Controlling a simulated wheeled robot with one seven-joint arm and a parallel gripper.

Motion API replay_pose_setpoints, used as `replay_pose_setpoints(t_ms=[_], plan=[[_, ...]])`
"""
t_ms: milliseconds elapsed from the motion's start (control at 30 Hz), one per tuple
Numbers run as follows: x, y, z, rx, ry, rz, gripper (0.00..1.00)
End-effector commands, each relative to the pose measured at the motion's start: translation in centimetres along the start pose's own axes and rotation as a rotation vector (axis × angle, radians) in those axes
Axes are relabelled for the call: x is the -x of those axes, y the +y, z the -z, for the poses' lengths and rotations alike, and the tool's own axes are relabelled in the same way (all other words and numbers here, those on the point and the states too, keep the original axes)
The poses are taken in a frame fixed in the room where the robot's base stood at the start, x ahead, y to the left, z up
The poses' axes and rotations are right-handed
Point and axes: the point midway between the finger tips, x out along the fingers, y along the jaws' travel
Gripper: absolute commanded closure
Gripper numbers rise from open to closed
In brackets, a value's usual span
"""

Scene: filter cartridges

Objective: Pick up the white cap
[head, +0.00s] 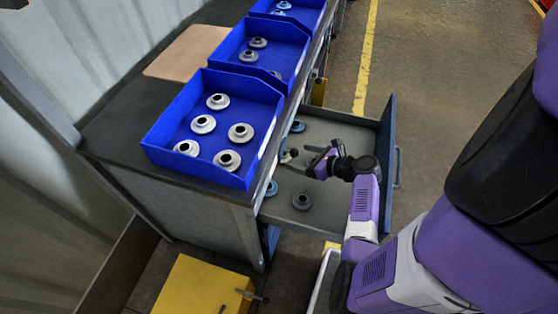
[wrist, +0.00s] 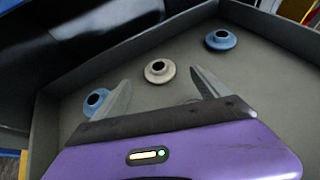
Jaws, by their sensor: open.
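In the wrist view, an off-white cap (wrist: 159,71) with a dark centre hole lies on the grey floor of the open drawer (wrist: 285,85). It sits just beyond and between the fingertips of my gripper (wrist: 165,82), which is open and empty. A blue cap (wrist: 97,101) lies by the left finger, partly hidden, and another blue cap (wrist: 220,39) lies farther off to the upper right. In the head view, my gripper (head: 311,160) reaches into the drawer (head: 342,212); the off-white cap is hard to make out there.
A front blue bin (head: 162,148) on the bench holds several white caps (head: 203,124). More blue bins (head: 232,45) stand behind it. In the drawer, a dark grey cap (head: 302,201) and blue caps (head: 298,126) lie around my gripper. Drawer walls and the bench edge enclose the space.

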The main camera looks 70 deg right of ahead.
Motion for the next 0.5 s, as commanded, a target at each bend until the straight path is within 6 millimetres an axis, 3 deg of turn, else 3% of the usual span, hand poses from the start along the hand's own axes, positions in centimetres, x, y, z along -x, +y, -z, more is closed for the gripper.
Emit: replay_pose_setpoints(t_ms=[500], plan=[[-5.0, 0.1, 0.2, 0.002, 0.002, 0.001, 0.15]])
